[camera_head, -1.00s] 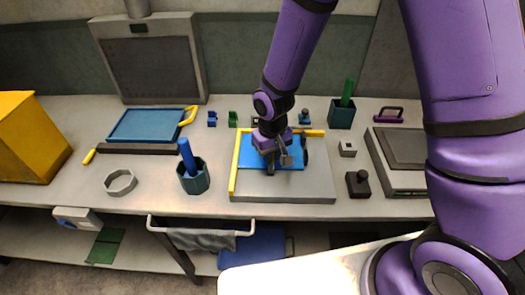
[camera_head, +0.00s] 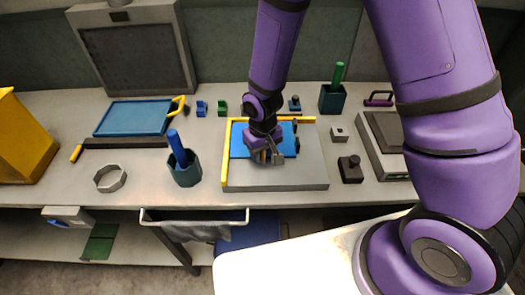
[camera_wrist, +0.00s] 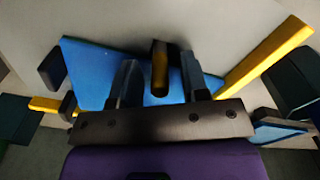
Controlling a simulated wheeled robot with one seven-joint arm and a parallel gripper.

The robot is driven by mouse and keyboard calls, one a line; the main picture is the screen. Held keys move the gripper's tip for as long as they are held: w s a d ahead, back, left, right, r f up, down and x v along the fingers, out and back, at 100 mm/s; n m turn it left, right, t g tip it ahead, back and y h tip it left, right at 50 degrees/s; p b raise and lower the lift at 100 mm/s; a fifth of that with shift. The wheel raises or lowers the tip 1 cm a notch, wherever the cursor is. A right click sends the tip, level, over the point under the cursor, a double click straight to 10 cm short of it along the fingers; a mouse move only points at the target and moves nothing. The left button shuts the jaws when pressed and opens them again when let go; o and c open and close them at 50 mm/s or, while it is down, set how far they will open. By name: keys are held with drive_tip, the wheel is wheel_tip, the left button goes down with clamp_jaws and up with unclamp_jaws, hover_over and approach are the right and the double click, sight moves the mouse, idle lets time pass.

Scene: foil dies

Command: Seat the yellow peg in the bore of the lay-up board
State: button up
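The lay-up board (camera_head: 300,175) is a grey slab on the bench with yellow rails on its left and back edges and a blue sheet (camera_head: 240,140) on it. My gripper (camera_head: 267,157) is low over the board, near the front edge of the sheet. In the wrist view the yellow peg (camera_wrist: 160,72) stands between the two fingers of my gripper (camera_wrist: 160,85), with gaps showing on both sides. The fingers look apart from the peg. I cannot see the bore, and I cannot tell whether the peg's lower end is in it.
A dark teal cup (camera_head: 185,173) with a blue peg stands left of the board. Right of it are a small grey block (camera_head: 339,134) and a black knobbed block (camera_head: 350,170). A cup (camera_head: 332,100) with a green peg stands behind. The board's front is clear.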

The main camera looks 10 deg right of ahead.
wheel_tip(320, 180, up, 12)
drive_tip(key=shift+r, duration=0.15)
idle(0.6)
drive_tip(key=s+d+r+m+t, duration=0.1)
drive_tip(key=s+d+r, duration=0.1)
drive_tip(key=d+r, duration=0.55)
drive_tip(key=s+d+r+m+t, duration=0.1)
drive_tip(key=s+d+r+t, duration=0.2)
drive_tip(key=r, duration=0.7)
drive_tip(key=s+d+r+m, duration=0.1)
drive_tip(key=s+d+r, duration=0.3)
drive_tip(key=s, duration=0.2)
drive_tip(key=s+d+r+t, duration=0.1)
drive_tip(key=s+d+r, duration=0.3)
drive_tip(key=s, duration=0.3)
drive_tip(key=shift+d+r+m, duration=0.35)
drive_tip(key=shift+m, duration=0.05)
drive_tip(key=shift+w, duration=0.1)
